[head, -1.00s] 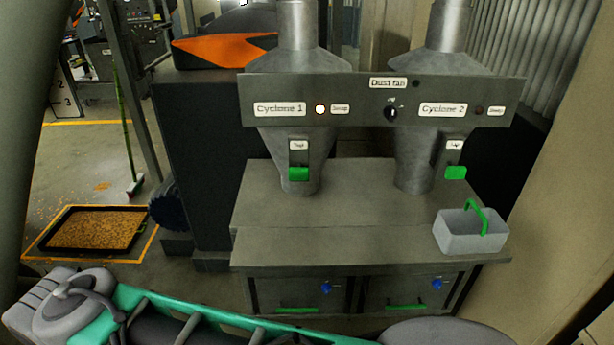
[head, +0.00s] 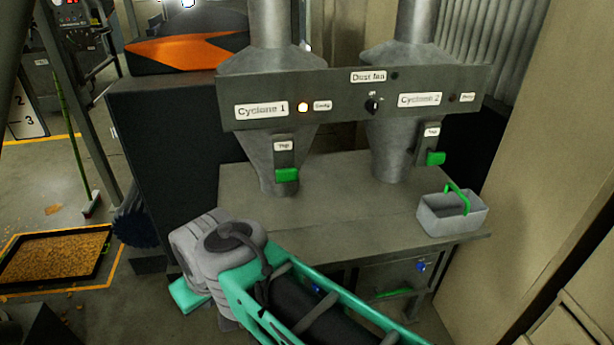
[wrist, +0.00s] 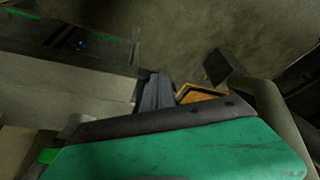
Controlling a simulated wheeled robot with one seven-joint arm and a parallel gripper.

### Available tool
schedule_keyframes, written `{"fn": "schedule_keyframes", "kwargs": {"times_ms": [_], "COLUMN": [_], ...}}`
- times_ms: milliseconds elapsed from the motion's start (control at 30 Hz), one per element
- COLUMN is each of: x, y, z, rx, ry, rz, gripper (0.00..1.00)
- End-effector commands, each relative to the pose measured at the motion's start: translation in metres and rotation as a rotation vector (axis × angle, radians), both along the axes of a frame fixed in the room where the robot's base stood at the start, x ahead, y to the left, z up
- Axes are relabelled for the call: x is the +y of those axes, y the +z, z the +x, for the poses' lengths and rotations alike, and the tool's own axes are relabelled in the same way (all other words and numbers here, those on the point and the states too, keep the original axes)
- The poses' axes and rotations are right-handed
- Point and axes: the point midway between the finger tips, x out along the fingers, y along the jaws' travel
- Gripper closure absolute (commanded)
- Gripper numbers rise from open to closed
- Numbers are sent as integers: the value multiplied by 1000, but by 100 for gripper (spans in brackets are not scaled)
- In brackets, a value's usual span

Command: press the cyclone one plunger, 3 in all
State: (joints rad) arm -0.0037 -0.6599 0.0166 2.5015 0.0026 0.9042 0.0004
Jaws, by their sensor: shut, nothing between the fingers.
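Cyclone 1 (head: 262,150) is a grey metal cone behind a panel with a "Cyclone 1" label (head: 262,110) and a lit lamp (head: 302,107). A green tap (head: 287,175) sits low on its front. A blue knob (head: 316,289) on the cabinet below shows through my arm's frame; I cannot tell which part is the plunger. My grey and teal arm crosses the lower middle of the head view, in front of the cabinet. My gripper's fingertips cannot be made out in either view. The wrist view shows a blue knob (wrist: 81,45) on the cabinet at upper left, well apart from the camera.
Cyclone 2 (head: 390,150) stands right of Cyclone 1, with its own green tap (head: 436,158). A grey basket (head: 450,217) with a green handle sits at the cabinet top's right end. A grain tray (head: 50,258) lies on the floor at left.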

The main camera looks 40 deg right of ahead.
Motion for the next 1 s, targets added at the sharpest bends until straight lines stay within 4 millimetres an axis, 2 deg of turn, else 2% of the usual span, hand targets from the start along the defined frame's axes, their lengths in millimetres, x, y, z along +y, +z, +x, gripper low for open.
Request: {"fn": "schedule_keyframes", "kwargs": {"times_ms": [233,367,467,567,600,667,700,833,900,1000], "x": [-2,-19,-51,-98,-119,-153,-176,-242,-264,-280], "y": [-1,-6,-13,-16,-16,-13,-10,8,17,26], "z": [2,22,49,73,79,83,83,67,56,46], "rx": [-1,-19,-56,-118,-149,-199,-235,-354,-402,-439], "ry": [-16,-151,-359,-612,-713,-863,-958,-1194,-1263,-1309], "rz": [9,87,233,441,534,684,788,1099,1217,1312], "gripper": [100,100,100,100,100,100,100,100,100,100]}}
